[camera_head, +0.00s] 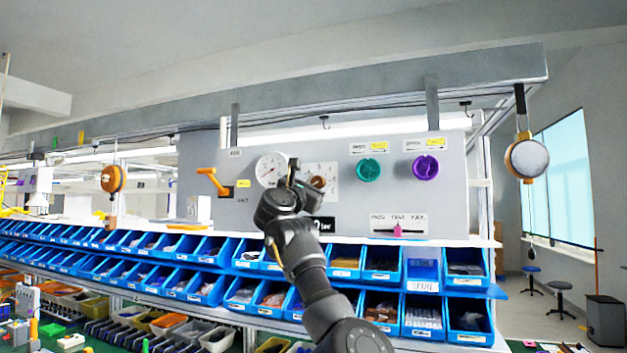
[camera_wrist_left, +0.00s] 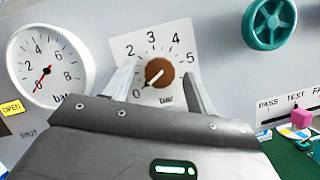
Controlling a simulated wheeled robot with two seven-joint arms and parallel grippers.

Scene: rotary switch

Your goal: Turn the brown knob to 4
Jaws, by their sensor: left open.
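The brown knob (camera_wrist_left: 159,73) sits on a white dial plate (camera_wrist_left: 178,32) marked with numbers up to 5 in the left wrist view. Its white line slants down-left, toward the 0. The 1 appears hidden behind a finger. My left gripper (camera_wrist_left: 161,86) is open, with one finger on each side of the knob in this view; I cannot tell whether they touch it. In the head view the knob (camera_head: 318,182) shows just right of my left gripper (camera_head: 292,172), which partly covers the plate. My right gripper is not in view.
A round gauge (camera_head: 271,170) is left of the knob, its red needle near 0. An orange lever (camera_head: 212,180), a green wheel (camera_head: 368,169), a purple wheel (camera_head: 425,167) and a pink slider (camera_head: 397,231) share the grey panel. Blue bins (camera_head: 382,264) line the shelves below.

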